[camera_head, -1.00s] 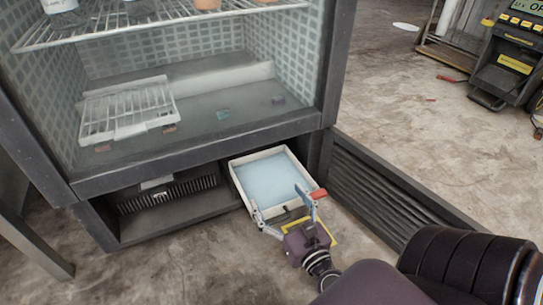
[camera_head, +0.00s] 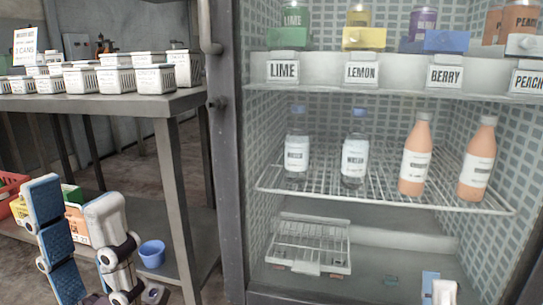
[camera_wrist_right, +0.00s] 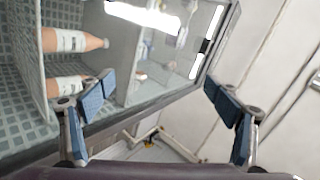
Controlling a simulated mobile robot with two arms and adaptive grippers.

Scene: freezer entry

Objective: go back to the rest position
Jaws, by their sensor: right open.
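My left gripper (camera_head: 72,195) is at the lower left of the head view. Its two fingers, with blue pads, stand apart with nothing between them. It is in front of the metal table. My right gripper shows only as blue and white fingertips (camera_head: 437,287) at the bottom right of the head view, in front of the cabinet's lower part. In the right wrist view my right gripper (camera_wrist_right: 157,92) is open, with its blue-padded fingers wide apart and nothing held. The rest of both arms is mostly out of view.
The open cabinet (camera_head: 228,170) holds labelled bottles on an upper shelf (camera_head: 410,72) and several bottles on a wire rack (camera_head: 330,188). A small white rack (camera_head: 310,245) lies below. A metal table (camera_head: 120,103) with white baskets (camera_head: 115,78) and a blue cup (camera_head: 152,254) stand left.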

